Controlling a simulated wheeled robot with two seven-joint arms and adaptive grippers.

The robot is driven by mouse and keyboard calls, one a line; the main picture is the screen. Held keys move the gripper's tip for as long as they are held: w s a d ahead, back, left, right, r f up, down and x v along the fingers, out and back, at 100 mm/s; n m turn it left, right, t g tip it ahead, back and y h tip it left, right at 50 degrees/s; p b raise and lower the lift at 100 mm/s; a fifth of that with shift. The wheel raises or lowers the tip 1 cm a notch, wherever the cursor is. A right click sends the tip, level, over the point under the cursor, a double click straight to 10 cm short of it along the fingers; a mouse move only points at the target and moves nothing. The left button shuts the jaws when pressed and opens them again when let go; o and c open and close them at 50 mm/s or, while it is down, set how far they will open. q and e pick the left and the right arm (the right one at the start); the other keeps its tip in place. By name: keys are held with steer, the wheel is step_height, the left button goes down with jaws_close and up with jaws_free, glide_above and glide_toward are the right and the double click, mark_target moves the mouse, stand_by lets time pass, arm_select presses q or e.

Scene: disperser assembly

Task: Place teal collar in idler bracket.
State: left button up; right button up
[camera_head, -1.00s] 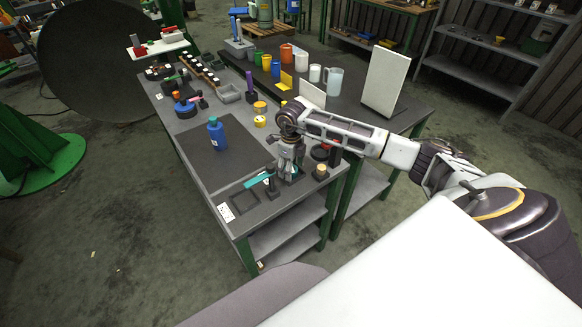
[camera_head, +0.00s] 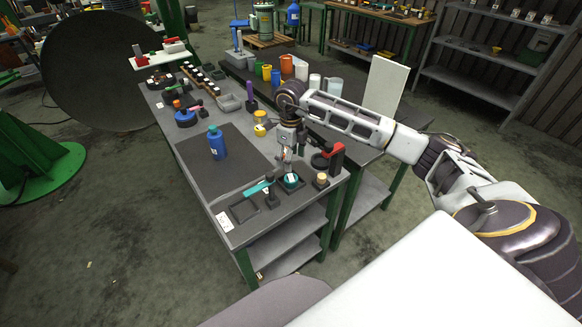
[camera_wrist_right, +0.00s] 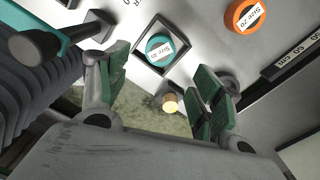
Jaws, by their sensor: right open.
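The teal collar (camera_head: 291,181) lies at the front right of the workbench. In the right wrist view the collar (camera_wrist_right: 158,44), with a white size label, sits inside a square black frame (camera_wrist_right: 140,62). My right gripper (camera_head: 288,160) is just above it, open and empty. Its two green-padded fingers are spread wide in the wrist view (camera_wrist_right: 162,72), with the collar beyond the gap between them. A teal bar on a dark stand (camera_head: 258,187) is left of the collar. I cannot tell for sure which part is the idler bracket. My left gripper is not in view.
A dark square tray (camera_head: 243,211) lies left of the teal bar. A small tan-topped post (camera_head: 321,181) and a red and black tool (camera_head: 335,155) stand to the right. A blue bottle (camera_head: 217,143) stands on the dark mat. An orange ring (camera_wrist_right: 244,15) shows in the wrist view.

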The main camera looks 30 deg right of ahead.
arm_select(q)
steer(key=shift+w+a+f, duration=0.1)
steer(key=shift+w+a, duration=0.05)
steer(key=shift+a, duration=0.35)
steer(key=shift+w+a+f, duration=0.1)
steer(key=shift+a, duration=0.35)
arm_select(e)
step_height(320, 180, up, 3)
steer(key=shift+r, duration=0.1)
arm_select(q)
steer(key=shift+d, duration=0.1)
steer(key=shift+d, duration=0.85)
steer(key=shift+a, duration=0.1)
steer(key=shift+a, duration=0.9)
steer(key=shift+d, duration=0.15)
